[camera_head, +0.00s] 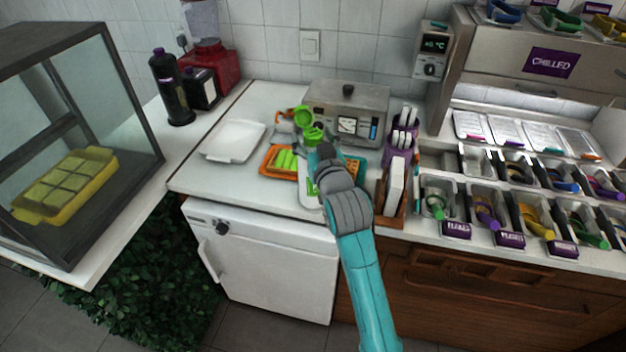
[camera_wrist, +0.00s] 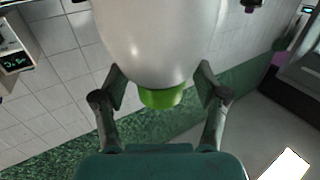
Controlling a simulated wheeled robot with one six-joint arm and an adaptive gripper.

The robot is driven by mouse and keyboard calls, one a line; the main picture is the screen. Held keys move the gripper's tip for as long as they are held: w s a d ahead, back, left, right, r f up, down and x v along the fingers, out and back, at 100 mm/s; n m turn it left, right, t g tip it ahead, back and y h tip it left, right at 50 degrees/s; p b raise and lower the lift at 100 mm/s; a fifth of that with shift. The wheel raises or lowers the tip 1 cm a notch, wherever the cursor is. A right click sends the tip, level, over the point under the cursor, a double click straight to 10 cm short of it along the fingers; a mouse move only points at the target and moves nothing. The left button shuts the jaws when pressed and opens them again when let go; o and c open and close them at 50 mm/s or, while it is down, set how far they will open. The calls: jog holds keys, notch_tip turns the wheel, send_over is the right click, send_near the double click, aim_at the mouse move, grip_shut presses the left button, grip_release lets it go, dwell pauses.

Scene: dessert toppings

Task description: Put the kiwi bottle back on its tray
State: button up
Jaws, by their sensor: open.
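A white bottle with a green cap fills the top middle of the wrist view (camera_wrist: 162,40). I take it for the kiwi bottle, but no label is readable. My gripper (camera_wrist: 160,85) is open, with one finger on each side of the cap end; I cannot tell whether either touches it. In the head view my gripper (camera_head: 320,152) is over the counter in front of the grey appliance, and the bottle cannot be made out clearly there. An orange tray (camera_head: 268,168) with green pieces lies just left of my gripper. Which tray is the bottle's own is unclear.
An empty white tray (camera_head: 228,154) lies left on the counter. A grey appliance (camera_head: 345,104) stands behind my gripper. A purple utensil holder (camera_head: 402,140) and a wooden holder (camera_head: 391,200) stand to the right. Topping bins (camera_head: 486,208) fill the right counter.

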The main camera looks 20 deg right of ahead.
jog(key=c, duration=1.3)
jog(key=shift+r, duration=0.15)
grip_shut()
jog(key=shift+r, duration=0.1)
